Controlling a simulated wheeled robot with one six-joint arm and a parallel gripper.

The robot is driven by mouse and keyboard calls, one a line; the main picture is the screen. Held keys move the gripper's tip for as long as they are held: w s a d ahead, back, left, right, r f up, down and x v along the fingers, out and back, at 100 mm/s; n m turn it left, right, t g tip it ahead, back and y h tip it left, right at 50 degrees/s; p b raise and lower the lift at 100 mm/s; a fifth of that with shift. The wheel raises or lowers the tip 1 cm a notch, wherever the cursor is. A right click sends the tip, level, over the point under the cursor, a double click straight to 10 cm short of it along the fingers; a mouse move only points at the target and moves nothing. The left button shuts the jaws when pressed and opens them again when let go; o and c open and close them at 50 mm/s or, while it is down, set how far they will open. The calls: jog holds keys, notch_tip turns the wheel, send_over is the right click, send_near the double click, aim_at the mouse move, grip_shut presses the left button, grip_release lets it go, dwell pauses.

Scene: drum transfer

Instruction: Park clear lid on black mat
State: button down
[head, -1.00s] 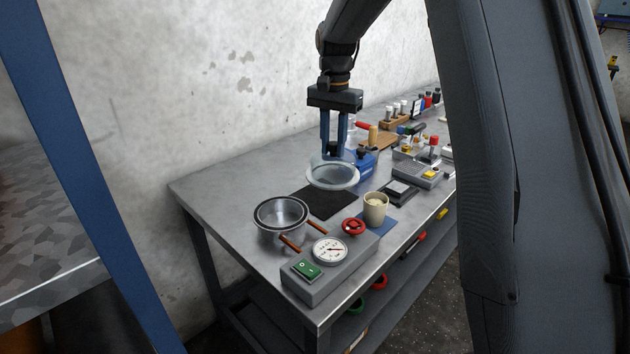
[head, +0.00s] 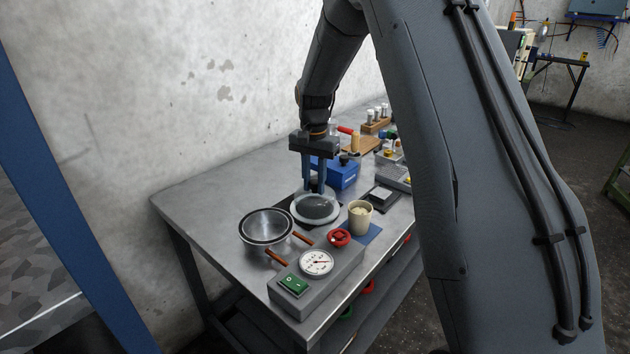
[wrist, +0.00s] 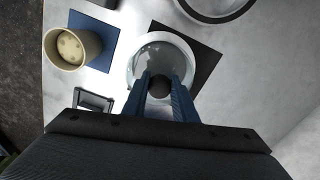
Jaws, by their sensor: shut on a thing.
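The clear lid (head: 315,208) is a round glass disc with a pale rim and a dark knob. My gripper (head: 314,188) is shut on the lid's knob; the wrist view shows the blue fingers (wrist: 162,88) on either side of it. The lid (wrist: 158,50) is over part of the black mat (wrist: 192,55) and overhangs its edge on one side. In the head view the lid hides most of the mat (head: 284,203). I cannot tell whether the lid touches the mat or hovers just above it.
A metal pan (head: 266,227) with brown handles stands close by the lid. A blue box (head: 336,172) is behind. The table's left side is clear.

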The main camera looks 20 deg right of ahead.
jog(key=shift+f, duration=0.15)
jog(key=c, duration=1.4)
grip_release()
jog(key=shift+c, duration=0.2)
notch_tip(320, 180, up, 12)
jog(key=b, duration=0.3)
jog(key=shift+r, duration=0.2)
